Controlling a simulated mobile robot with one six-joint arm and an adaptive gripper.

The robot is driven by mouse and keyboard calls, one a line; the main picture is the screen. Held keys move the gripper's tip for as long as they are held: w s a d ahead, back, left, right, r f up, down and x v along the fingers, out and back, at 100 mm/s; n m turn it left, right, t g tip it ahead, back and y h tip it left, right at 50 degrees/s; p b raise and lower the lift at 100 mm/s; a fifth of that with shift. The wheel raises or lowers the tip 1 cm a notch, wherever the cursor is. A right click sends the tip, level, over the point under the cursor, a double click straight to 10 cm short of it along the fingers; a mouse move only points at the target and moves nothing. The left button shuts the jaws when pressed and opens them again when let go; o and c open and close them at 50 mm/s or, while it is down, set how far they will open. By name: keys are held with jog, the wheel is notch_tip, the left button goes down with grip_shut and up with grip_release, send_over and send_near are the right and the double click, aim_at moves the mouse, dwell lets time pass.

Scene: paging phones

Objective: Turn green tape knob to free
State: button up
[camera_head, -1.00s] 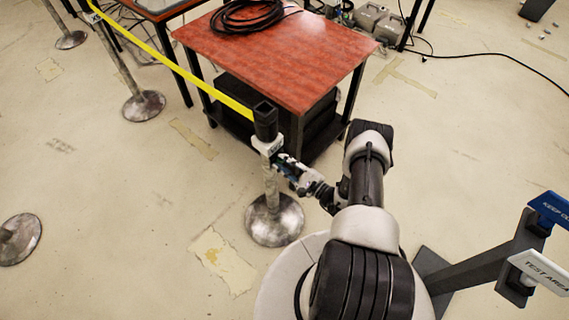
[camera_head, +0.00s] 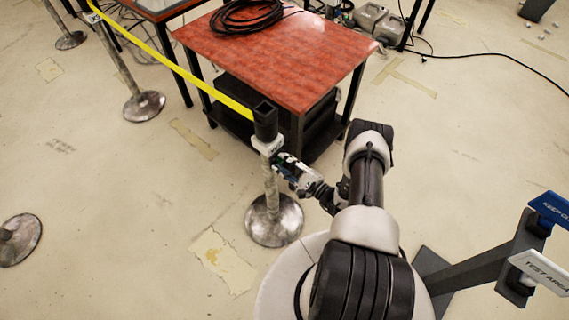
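A stanchion post with a black head (camera_head: 265,120) and a white collar (camera_head: 267,146) stands in front of the red table. Yellow tape (camera_head: 175,65) runs from its head to the far upper left. My gripper (camera_head: 280,163) is at the right side of this post, just below the collar. A small green patch shows at the gripper end; I cannot tell whether it is the knob or part of the gripper. The knob is not clearly visible. The fingers are too small to tell whether they are open, shut or touching the post.
The red table (camera_head: 290,60) stands close behind the post, with a coil of black cable (camera_head: 245,15) on top. Another stanchion (camera_head: 143,106) is at the left. Signs on a dark stand, one blue (camera_head: 551,208), are at the right.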

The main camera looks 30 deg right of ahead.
jog(key=v, duration=1.2)
dwell(0.3)
